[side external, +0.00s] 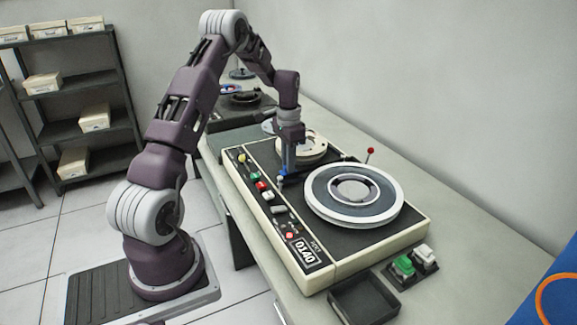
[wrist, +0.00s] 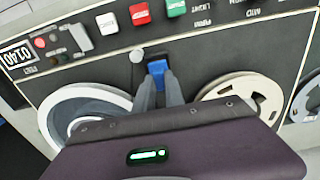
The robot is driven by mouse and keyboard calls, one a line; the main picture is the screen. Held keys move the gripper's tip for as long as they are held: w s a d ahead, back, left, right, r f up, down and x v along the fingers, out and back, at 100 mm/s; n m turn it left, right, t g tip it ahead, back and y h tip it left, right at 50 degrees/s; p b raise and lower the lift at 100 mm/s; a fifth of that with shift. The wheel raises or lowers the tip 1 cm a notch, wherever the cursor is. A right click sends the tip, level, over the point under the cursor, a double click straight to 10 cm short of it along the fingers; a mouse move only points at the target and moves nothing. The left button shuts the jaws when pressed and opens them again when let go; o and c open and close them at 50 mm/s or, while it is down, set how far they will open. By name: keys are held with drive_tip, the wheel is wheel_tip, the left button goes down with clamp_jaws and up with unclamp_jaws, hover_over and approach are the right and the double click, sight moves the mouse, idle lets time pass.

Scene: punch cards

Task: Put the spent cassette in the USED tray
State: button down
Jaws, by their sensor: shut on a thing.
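My gripper (side external: 283,176) is low over the middle of the cream and black reel machine (side external: 262,225), between its two reels. In the wrist view, my gripper (wrist: 158,82) has its two grey fingers shut on a small blue piece (wrist: 156,68) at the machine's panel. I cannot tell whether this blue piece is loose or part of the machine. No cassette can be made out for sure. A black open tray (side external: 349,309) sits on the bench at the machine's near right corner; it looks empty, and no USED label can be read.
A large white-rimmed reel (side external: 318,205) lies right of my gripper, and a smaller cream reel (side external: 318,153) lies behind it. A red-tipped lever (side external: 369,152) stands up at the far edge. Green and white blocks (side external: 404,266) sit beside the tray. Shelves (side external: 78,128) hold boxes at left.

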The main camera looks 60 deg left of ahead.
idle(0.3)
drive_tip(key=shift+r, duration=3)
